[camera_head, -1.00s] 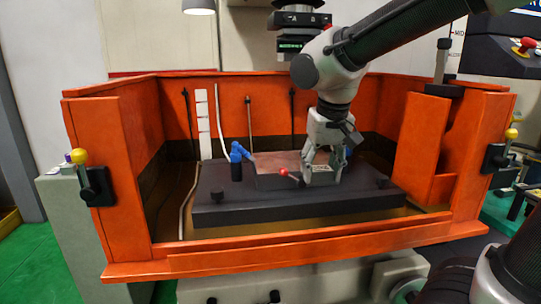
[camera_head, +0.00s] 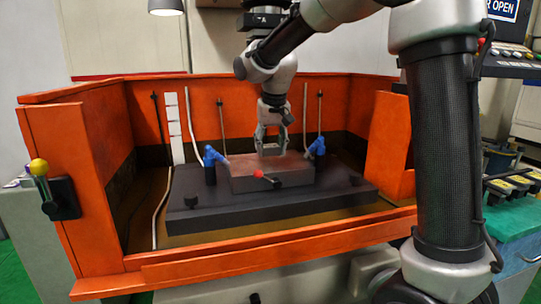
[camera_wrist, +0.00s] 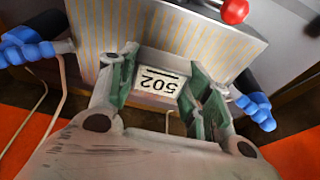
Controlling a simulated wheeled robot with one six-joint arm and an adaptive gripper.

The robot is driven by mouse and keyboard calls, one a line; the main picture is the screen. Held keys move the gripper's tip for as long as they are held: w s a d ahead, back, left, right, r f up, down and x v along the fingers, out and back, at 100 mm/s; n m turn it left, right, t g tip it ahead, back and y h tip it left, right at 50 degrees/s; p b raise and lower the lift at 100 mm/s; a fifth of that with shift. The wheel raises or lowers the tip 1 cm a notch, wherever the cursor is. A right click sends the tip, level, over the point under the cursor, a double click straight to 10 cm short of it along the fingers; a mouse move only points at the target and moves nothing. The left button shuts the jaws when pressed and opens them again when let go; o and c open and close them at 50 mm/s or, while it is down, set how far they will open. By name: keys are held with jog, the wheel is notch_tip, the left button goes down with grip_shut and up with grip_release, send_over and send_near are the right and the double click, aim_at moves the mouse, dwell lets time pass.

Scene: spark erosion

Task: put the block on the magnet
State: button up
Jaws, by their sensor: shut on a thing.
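The magnet (camera_head: 271,184) is a grey block with a reddish top and a red-knobbed lever at its front, on the dark table inside the orange tank. In the wrist view its yellow-striped top (camera_wrist: 190,35) shows beyond the fingers. My gripper (camera_head: 271,150) is over the magnet's top, toward its back. It is shut on the block (camera_wrist: 158,83), a small light piece with a "502" label. The head view shows the block (camera_head: 271,151) between the fingertips, close to the magnet's top. I cannot tell whether it touches. The block's underside is hidden.
The orange tank wall (camera_head: 250,247) crosses the front. The dark table (camera_head: 225,217) is free in front of the magnet.

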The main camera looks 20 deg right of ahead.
aim_at(271, 147)
jog(key=shift+f, duration=1.5)
jog(key=shift+f, duration=0.2)
jog(key=o, duration=1.4)
jog(key=v, duration=1.2)
jog(key=s+d, duration=1)
jog(key=s, duration=0.3)
jog(key=shift+t, duration=0.6)
jog(key=s+d+f, duration=0.2)
jog(key=s, duration=0.3)
jog(key=s+d+f, duration=0.1)
jog(key=s+f, duration=0.2)
jog(key=s, duration=0.2)
jog(key=s+d+f, duration=0.2)
jog(key=s+f, duration=0.1)
jog(key=s, duration=0.2)
jog(key=shift+s+d+f, duration=0.15)
jog(key=shift+s+d, duration=0.15)
jog(key=shift+s, duration=0.1)
